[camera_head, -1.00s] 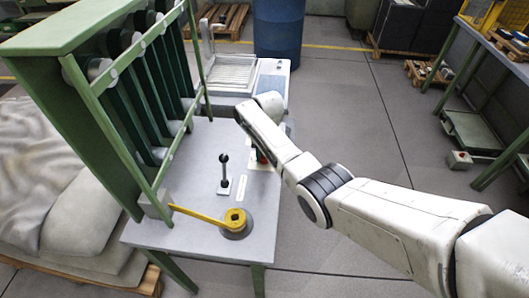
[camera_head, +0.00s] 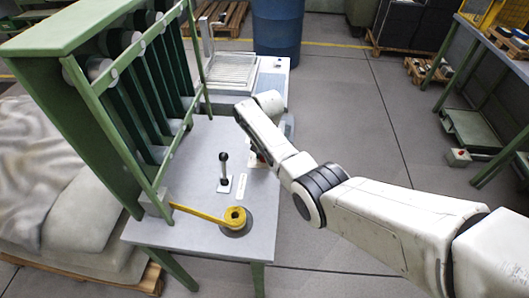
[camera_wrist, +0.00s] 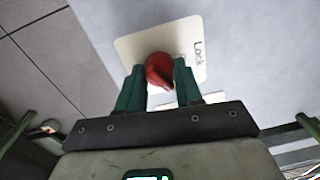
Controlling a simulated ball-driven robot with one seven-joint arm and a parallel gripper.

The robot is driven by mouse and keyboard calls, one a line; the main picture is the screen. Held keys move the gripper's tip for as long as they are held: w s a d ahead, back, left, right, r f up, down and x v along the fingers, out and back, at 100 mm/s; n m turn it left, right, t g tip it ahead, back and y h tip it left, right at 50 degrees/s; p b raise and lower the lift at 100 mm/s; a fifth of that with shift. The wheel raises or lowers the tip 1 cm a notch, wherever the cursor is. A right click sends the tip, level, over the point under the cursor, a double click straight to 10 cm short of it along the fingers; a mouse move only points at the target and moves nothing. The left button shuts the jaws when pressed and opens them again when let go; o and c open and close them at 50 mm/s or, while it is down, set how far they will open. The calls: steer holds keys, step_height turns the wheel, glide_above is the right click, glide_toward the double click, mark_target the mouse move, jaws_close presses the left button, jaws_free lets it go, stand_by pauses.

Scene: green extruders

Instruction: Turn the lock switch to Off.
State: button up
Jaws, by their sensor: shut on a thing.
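The lock switch is a red knob (camera_wrist: 159,68) on a pale plate (camera_wrist: 190,32) marked "Lock", seen in the wrist view. The knob has a pointed end toward the gripper's palm. My gripper (camera_wrist: 160,78) has its two green fingers on either side of the knob, shut on it. Any "Off" marking is not readable. In the head view my arm covers most of the switch, at the right edge of the grey table (camera_head: 190,232).
A black-knobbed lever (camera_head: 224,172) and a yellow wrench-like handle (camera_head: 200,214) on a round base stand on the table. A green frame (camera_head: 95,120) with several dark bars rises at the left. A blue barrel (camera_head: 277,30) stands behind. Floor right of the table is open.

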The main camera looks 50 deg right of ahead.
steer(key=o, duration=1)
steer(key=shift+o, duration=0.2)
steer(key=shift+r, duration=0.15)
step_height(320, 180, up, 11)
steer(key=shift+s+f, duration=0.2)
steer(key=shift+d, duration=0.1)
